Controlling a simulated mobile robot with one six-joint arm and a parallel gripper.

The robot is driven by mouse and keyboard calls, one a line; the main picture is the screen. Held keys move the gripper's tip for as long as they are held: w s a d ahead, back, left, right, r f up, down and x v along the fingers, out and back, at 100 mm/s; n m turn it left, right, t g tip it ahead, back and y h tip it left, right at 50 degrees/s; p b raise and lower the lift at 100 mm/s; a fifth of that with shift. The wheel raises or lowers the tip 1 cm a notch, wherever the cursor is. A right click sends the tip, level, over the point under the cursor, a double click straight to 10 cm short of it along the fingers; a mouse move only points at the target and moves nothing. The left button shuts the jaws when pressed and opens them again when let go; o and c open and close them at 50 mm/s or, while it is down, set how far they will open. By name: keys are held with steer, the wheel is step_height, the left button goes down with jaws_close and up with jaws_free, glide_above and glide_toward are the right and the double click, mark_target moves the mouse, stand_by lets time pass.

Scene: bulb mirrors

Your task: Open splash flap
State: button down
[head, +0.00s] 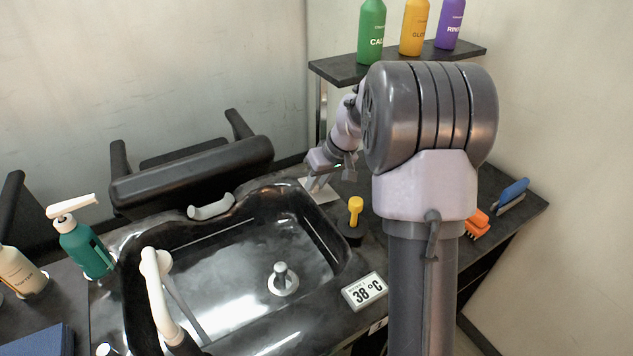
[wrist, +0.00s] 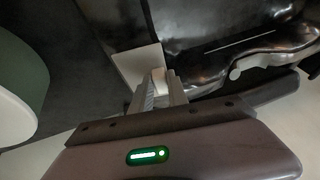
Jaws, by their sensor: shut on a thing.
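A pale flat panel, which I take to be the splash flap (head: 326,193), is at the back right corner of the black basin (head: 330,235). It also shows in the wrist view (wrist: 135,64), next to the basin's dark rim. I cannot tell how far it is tilted. My gripper (head: 313,184) reaches down to this panel from the back right. In the wrist view my gripper (wrist: 158,88) is shut on a small whitish piece of the flap at the panel's near edge. The fingers hide part of that piece.
A yellow-handled thing (head: 355,210) and a 38 °C display (head: 365,291) are on the counter right of the basin. A white hose handle (head: 160,290) crosses the basin's left side. A shelf (head: 340,68) with bottles is behind my arm. A black headrest (head: 190,175) lies behind the basin.

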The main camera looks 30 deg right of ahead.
mark_target(329, 189)
steer(key=shift+d, duration=0.1)
steer(key=d+r+y+p, duration=0.1)
steer(key=y+p, duration=0.1)
steer(key=d+r+m+y+p, duration=0.1)
steer(key=y, duration=0.1)
steer(key=shift+d+p, duration=0.15)
steer(key=shift+p, duration=0.25)
steer(key=shift+d+y+p, duration=0.6)
steer(key=shift+y+p, duration=0.3)
steer(key=shift+y, duration=0.2)
steer(key=shift+w+d+m+y+p, duration=0.1)
steer(key=shift+d+m+y+p, duration=0.55)
steer(key=shift+y, duration=0.45)
steer(key=shift+d, duration=0.1)
steer(key=c, duration=1.3)
jaws_free()
